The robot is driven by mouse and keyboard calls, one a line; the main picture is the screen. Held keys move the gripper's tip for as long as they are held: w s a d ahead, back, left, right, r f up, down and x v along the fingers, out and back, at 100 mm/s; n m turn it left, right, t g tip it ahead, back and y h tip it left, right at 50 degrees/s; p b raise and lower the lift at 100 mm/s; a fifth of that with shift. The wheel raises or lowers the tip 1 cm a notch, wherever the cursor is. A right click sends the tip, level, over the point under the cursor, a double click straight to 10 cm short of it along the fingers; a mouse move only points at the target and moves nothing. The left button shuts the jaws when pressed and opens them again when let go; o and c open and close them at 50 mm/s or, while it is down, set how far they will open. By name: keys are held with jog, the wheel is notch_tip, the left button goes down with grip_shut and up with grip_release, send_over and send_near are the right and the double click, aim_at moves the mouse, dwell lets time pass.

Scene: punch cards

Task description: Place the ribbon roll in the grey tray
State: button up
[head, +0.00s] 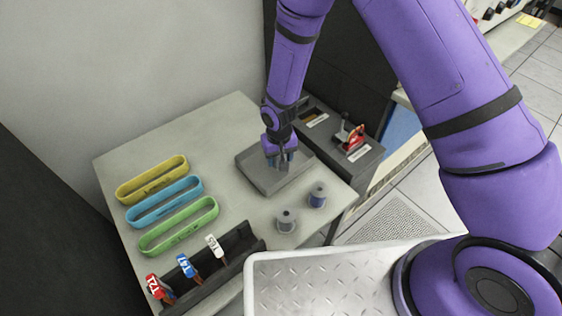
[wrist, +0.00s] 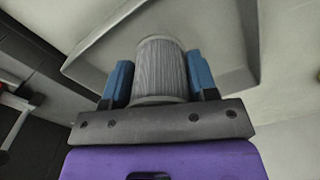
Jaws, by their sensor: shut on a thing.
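The ribbon roll (wrist: 160,72) is a grey, finely ribbed cylinder with pale end rims in the wrist view. My gripper (wrist: 160,82) is shut on it, with a blue-padded finger on each side. The shallow grey tray (head: 270,187) sits at the right back of the table in the head view, and its floor and rim show behind the roll in the wrist view (wrist: 220,45). In the head view my gripper (head: 279,162) points down over the tray and mostly hides the roll. I cannot tell whether the roll touches the tray floor.
Yellow (head: 151,180), blue (head: 164,202) and green (head: 179,226) oval rings lie left. A dark rack (head: 230,262) holds tagged items at the front edge.

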jog(key=shift+w+d, duration=0.3)
jog(key=shift+w, duration=0.1)
jog(key=shift+f, duration=1.8)
jog(key=shift+f, duration=0.15)
jog(key=o, duration=1)
notch_tip(320, 180, up, 12)
jog(key=shift+r, duration=0.15)
